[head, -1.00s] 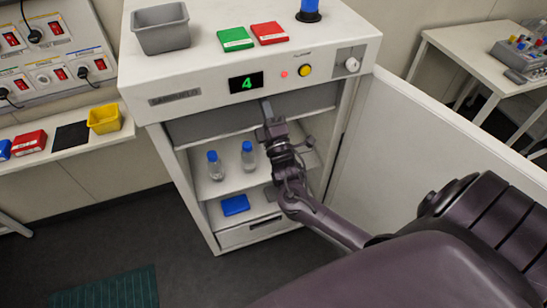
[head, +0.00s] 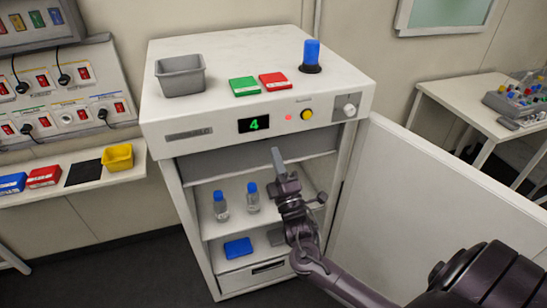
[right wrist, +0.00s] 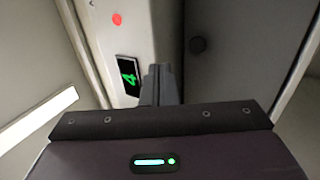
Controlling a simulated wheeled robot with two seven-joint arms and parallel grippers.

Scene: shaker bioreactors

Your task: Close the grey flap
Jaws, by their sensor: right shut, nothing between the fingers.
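The grey flap (head: 222,163) is a flat grey panel across the top of the cabinet opening, just under the white control panel. My right gripper (head: 277,156) is shut and empty, its fingertips pointing up in front of the flap near the control panel's lower edge. I cannot tell whether it touches the flap. My left gripper is not in view.
The white cabinet door (head: 425,190) stands open at the right, beside my right arm. Two blue-capped bottles (head: 221,208) and a blue box (head: 238,248) are inside. A grey bin (head: 181,76), green and red boxes, and a blue lamp (head: 311,55) are on top.

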